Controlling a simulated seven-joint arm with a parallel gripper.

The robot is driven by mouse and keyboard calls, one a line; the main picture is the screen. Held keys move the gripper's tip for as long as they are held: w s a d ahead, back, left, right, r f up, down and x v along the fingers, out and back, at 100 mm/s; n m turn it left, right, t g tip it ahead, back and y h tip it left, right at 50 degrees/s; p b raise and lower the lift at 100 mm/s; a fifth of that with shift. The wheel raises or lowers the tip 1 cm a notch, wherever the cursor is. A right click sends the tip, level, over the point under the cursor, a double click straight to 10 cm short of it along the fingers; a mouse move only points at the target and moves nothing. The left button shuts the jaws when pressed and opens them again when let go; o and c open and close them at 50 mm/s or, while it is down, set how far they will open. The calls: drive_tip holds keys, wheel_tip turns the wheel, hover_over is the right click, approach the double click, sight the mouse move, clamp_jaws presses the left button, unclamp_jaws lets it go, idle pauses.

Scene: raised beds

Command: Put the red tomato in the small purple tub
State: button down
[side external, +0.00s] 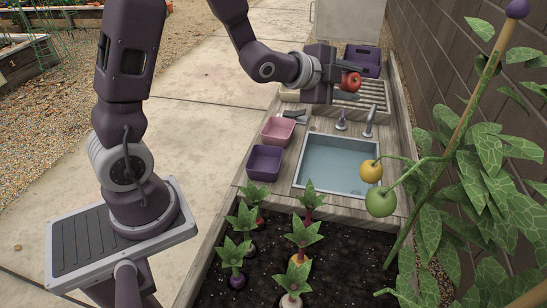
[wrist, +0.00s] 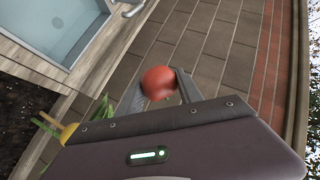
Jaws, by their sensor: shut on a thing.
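The red tomato (side external: 350,82) is held in my gripper (side external: 338,82), up above the slatted drainboard at the far end of the bench. In the wrist view the tomato (wrist: 159,83) sits between the two finger ends of my gripper (wrist: 160,88), which is shut on it. The small purple tub (side external: 265,163) stands on the bench left of the sink, in front of a pink tub. Its visible inside looks empty. The tub is well below and to the left of my gripper in the side view and does not show in the wrist view.
A pink tub (side external: 278,131) is just behind the purple one. A sink with water (side external: 333,165) and a tap (side external: 370,122) lie to the right. A larger purple crate (side external: 362,60) stands at the back. A plant with yellow (side external: 371,171) and green (side external: 380,202) tomatoes leans in at the right.

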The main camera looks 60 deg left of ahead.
drive_tip(key=s+a+f+g, duration=0.4)
drive_tip(key=a+f, duration=0.5)
drive_tip(key=f, duration=0.2)
drive_tip(key=g, duration=0.3)
hover_over(266, 169)
wheel_tip(266, 169, down, 9)
wheel_tip(266, 169, down, 7)
drive_tip(key=shift+s+r, duration=0.1)
drive_tip(key=shift+r, duration=0.1)
drive_tip(key=c, duration=0.7)
unclamp_jaws()
wheel_tip(266, 169, up, 10)
drive_tip(key=shift+f, duration=0.2)
